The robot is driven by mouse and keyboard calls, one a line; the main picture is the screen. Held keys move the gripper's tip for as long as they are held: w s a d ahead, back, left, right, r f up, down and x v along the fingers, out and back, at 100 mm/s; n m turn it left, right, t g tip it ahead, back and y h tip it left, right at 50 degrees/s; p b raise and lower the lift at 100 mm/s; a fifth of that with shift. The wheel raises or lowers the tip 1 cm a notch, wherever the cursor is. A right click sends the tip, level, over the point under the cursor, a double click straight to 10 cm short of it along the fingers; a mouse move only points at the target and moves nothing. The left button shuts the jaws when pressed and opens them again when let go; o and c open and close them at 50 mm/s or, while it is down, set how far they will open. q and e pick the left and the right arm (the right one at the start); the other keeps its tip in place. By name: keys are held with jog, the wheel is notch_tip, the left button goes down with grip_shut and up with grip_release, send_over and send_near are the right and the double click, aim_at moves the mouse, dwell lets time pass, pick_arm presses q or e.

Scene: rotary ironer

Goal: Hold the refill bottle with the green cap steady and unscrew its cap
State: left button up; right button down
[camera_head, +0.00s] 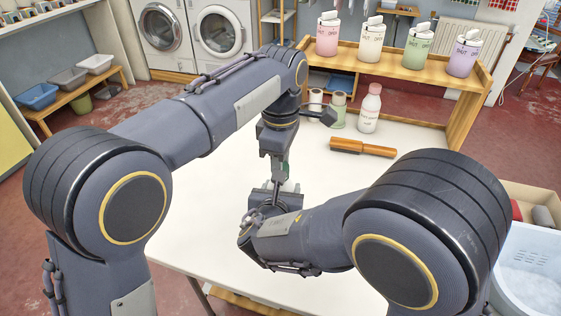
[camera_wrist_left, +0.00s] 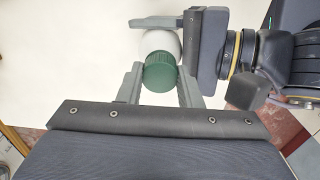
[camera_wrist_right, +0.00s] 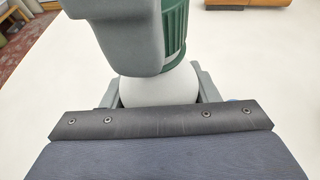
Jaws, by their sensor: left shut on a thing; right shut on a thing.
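The refill bottle has a white body (camera_wrist_left: 158,41) and a ribbed dark green cap (camera_wrist_left: 160,74). Both also show in the right wrist view, the cap (camera_wrist_right: 175,24) above the body (camera_wrist_right: 147,90). My left gripper (camera_wrist_left: 161,86) comes from above and is shut on the green cap. My right gripper (camera_wrist_right: 160,92) is shut around the white body below the cap. The bottle looks upright over the white table. In the head view my arms and grippers mostly hide it. One left finger covers part of the cap in the right wrist view.
A wooden-handled item (camera_head: 363,148) lies in front. Several pump dispensers stand on a wooden shelf (camera_head: 400,75).

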pick_arm(q)
jog(key=shift+r, duration=0.1)
jog(key=shift+r, duration=1)
jog(key=shift+r, duration=1.95)
pick_arm(e)
jog(key=shift+c, duration=2.2)
grip_release()
jog(key=shift+s, duration=0.1)
